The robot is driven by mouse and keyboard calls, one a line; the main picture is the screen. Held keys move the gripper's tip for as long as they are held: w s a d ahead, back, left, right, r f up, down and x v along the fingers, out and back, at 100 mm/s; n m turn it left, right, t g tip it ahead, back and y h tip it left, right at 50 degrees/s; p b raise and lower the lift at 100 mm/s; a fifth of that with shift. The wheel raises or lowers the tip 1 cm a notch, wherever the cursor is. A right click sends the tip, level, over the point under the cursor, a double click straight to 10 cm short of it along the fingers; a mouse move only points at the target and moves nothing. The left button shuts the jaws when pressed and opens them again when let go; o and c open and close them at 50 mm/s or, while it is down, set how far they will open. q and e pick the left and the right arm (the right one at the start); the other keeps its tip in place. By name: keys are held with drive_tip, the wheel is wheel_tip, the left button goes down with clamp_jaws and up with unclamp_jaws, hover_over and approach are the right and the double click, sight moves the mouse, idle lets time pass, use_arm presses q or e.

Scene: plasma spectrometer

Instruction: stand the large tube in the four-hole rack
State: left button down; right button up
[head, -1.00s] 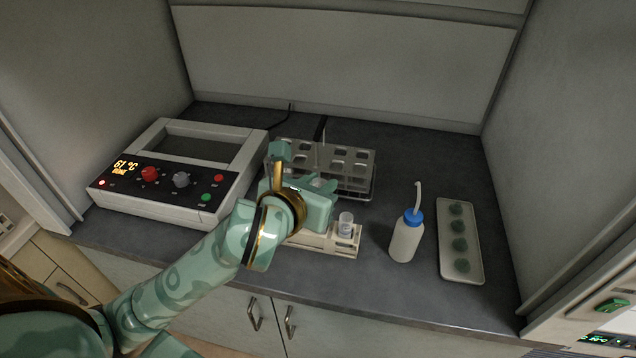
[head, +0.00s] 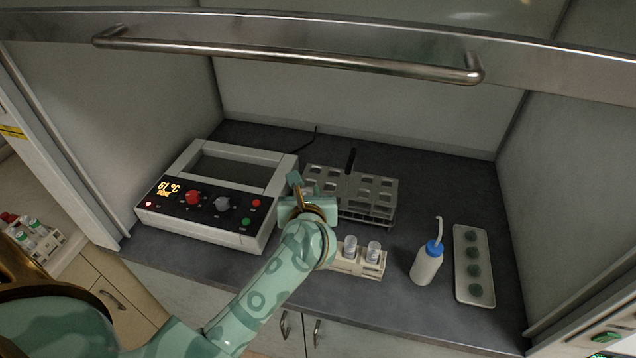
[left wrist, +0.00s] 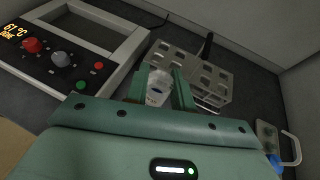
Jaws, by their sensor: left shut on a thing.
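My left gripper (head: 300,186) is shut on a pale, translucent tube with a whitish top, the large tube (left wrist: 158,88), which shows between its fingers (left wrist: 158,96) in the left wrist view. In the head view the hand hides most of this tube. The gripper is between the heater box and the left end of the grey rack. A low cream rack (head: 343,264), seemingly the four-hole rack, stands in front of the grey rack. Two clear tubes with pale tops (head: 350,247) (head: 373,251) stand in it. My forearm hides its left part. My right gripper is out of view.
The grey many-holed rack (head: 380,211) with a dark upright handle stands behind. The heater box (head: 190,226) is at left. A blue-capped wash bottle (head: 426,266) and a white tray (head: 473,298) with several dark round pieces are at right. Bare counter lies between rack and bottle.

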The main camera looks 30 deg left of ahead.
use_arm(q)
drive_tip(key=shift+a+f+n+g+y, duration=0.3)
drive_tip(key=shift+a+f+n+y, duration=0.1)
drive_tip(key=shift+a+f+y, duration=0.15)
wheel_tip(320, 180, down, 4)
drive_tip(key=b, duration=0.3)
drive_tip(key=shift+a+f+b, duration=0.15)
drive_tip(key=shift+f+b, duration=0.05)
drive_tip(key=shift+b, duration=0.2)
drive_tip(key=shift+w+f+b, duration=0.1)
drive_tip(key=shift+f+b, duration=0.4)
drive_tip(key=shift+f, duration=0.1)
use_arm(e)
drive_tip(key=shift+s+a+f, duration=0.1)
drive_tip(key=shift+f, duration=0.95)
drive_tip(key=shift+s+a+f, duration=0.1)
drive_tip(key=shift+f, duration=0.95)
use_arm(q)
drive_tip(key=shift+f, duration=0.1)
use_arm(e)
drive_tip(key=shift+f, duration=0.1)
use_arm(q)
drive_tip(key=shift+f, duration=0.2)
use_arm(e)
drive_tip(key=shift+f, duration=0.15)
